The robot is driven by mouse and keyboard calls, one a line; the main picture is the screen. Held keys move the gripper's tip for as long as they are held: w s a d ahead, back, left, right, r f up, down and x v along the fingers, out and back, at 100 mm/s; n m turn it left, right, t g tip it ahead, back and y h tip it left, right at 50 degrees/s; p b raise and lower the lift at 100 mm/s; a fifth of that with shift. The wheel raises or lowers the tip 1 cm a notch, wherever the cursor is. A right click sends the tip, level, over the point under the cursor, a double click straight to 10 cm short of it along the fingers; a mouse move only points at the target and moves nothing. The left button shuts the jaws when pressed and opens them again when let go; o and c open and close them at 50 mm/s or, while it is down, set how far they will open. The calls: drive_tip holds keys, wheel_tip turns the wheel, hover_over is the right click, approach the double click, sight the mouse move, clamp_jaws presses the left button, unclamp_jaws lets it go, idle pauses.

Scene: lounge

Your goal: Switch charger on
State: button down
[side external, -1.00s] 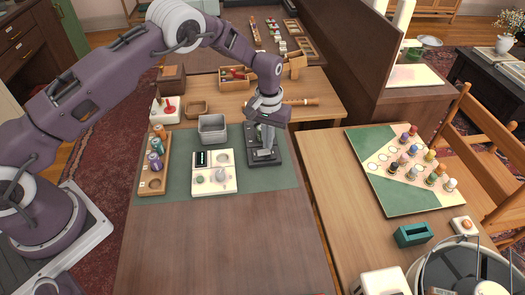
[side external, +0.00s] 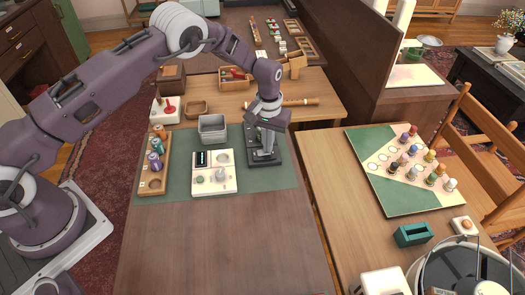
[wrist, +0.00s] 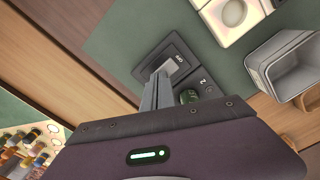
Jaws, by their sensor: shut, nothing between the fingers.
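A dark flat switch unit (side external: 278,157) lies at the right end of the green mat; no charger name is readable on it. In the wrist view, the unit (wrist: 150,70) shows a raised square part with a pale face and small white lettering, and a dark green round part beside it. My gripper (side external: 264,153) is shut and empty, pointing down over the unit. In the wrist view, the tips of my gripper (wrist: 160,77) are at the pale face; I cannot tell whether they touch it. The fingers hide part of the unit.
A cream panel (side external: 228,187) with a dark display and round parts lies left of the unit. A grey bin (side external: 212,136) stands behind it. A wooden tray (side external: 146,187) with several cylinders is at the left. The front of the table (side external: 220,245) is clear.

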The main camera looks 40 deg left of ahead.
drive_tip(key=shift+f, duration=0.15)
drive_tip(key=shift+r, duration=3.5)
drive_tip(key=s+a+r+t, duration=0.1)
drive_tip(key=s+r, duration=0.3)
drive_tip(key=r, duration=0.4)
drive_tip(key=s+a+r+m+t, duration=0.1)
drive_tip(key=s+r, duration=0.4)
drive_tip(key=r, duration=0.4)
drive_tip(key=s+a+r+t, duration=0.1)
drive_tip(key=s+r, duration=0.3)
drive_tip(key=r, duration=0.4)
drive_tip(key=s+a+r+m+t, duration=0.1)
drive_tip(key=s+a+m+t, duration=0.1)
drive_tip(key=s, duration=2.1)
drive_tip(key=shift+s+r+t, duration=0.3)
drive_tip(key=shift+r, duration=0.05)
